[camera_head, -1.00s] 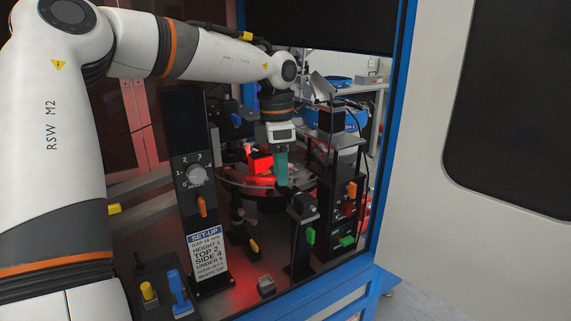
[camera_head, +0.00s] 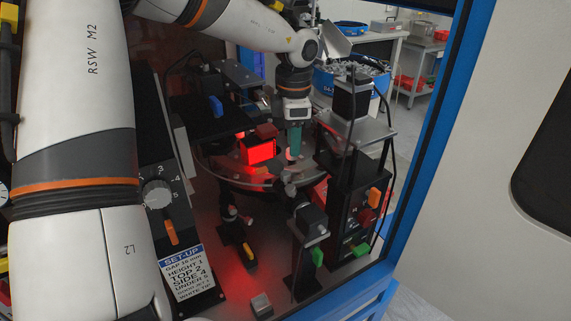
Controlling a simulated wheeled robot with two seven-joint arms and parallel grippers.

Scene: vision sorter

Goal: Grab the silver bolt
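My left gripper (camera_head: 295,141) reaches into the machine from above, its teal fingers pointing down over the round disc (camera_head: 225,180). It is right of a glowing red lamp (camera_head: 259,151). The fingers overlap from this side, so I cannot tell whether they are open or shut, or whether they hold anything. I cannot pick out a single silver bolt on the disc; the area around the fingertips is small and partly hidden. My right gripper is out of view.
Black posts with coloured knobs crowd the disc, including a front post (camera_head: 308,252) and a right-hand tower (camera_head: 352,180). A set-up sign (camera_head: 184,275) stands front left. A blue bin (camera_head: 352,80) of small grey parts is behind. A blue frame (camera_head: 428,130) bounds the right.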

